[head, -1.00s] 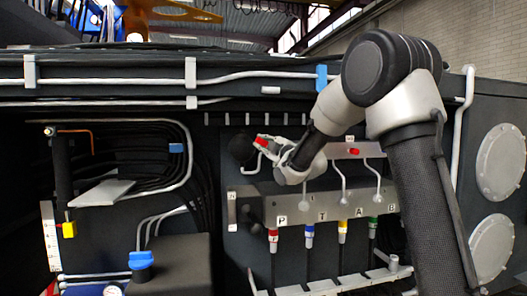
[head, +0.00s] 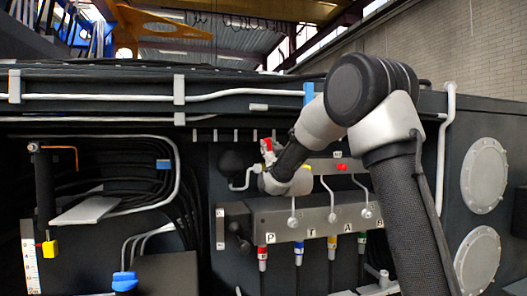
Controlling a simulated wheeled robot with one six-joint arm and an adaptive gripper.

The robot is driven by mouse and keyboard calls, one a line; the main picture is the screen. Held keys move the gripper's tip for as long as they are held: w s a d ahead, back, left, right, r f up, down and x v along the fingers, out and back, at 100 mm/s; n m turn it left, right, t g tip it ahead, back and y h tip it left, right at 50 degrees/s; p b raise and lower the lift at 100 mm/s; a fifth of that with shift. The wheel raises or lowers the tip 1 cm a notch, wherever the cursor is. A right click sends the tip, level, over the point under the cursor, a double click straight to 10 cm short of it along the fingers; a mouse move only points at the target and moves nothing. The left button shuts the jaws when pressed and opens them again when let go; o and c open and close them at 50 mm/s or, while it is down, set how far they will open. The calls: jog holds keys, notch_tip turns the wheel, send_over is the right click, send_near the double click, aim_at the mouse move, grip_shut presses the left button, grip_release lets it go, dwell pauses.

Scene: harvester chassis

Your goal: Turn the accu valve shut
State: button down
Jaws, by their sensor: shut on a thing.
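Red valve handles sit above the grey manifold block (head: 318,212). My gripper (head: 268,158) is at the left red handle (head: 266,145), shut on it, and partly hides it. The handle now points steeply upward. The wrist covers most of this valve's body and the pipe behind it. Another red handle (head: 341,167) shows to the right, clear of my gripper. I cannot read a label that names the accu valve.
Several colour-banded hoses hang below the block, including a red one (head: 262,255) and a blue one (head: 298,250). A dark round ball (head: 234,161) sits just left of my gripper. Round cover plates (head: 484,175) are at right.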

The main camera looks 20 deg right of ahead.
jog(key=shift+d+m+h, duration=0.4)
jog(key=shift+d+m, duration=0.05)
jog(key=shift+m, duration=0.35)
jog(key=shift+d+m+h, duration=0.4)
jog(key=shift+m, duration=0.4)
jog(key=c, duration=1.3)
grip_release()
jog(key=v, duration=1.2)
